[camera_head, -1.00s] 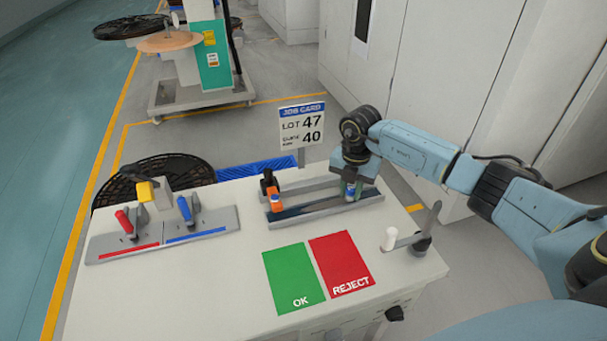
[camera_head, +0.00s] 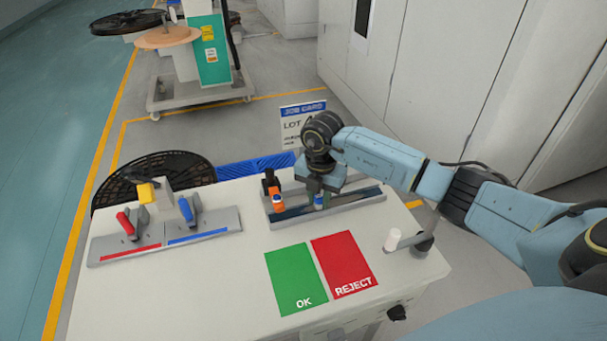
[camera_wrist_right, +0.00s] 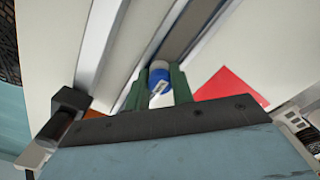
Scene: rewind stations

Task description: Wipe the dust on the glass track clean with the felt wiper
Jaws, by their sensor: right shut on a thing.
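The track (camera_head: 363,196) is a dark strip between grey rails on the white bench; it also shows in the wrist view (camera_wrist_right: 196,28). My right gripper (camera_head: 317,192) is over the middle of the track, pointing down. Its green fingers are shut on the felt wiper, a small blue and white piece (camera_wrist_right: 159,74) whose lower end (camera_head: 319,202) shows at the strip. Dust is too small to make out. Whether the wiper touches the strip I cannot tell. My left gripper is not in view.
An orange block with a black knob (camera_head: 275,196) stands at the track's left end, close to my right gripper. Green OK (camera_head: 294,280) and red REJECT (camera_head: 343,264) mats lie in front. A fixture with red and blue levers (camera_head: 165,240) stands left. A job card (camera_head: 297,118) stands behind, partly hidden.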

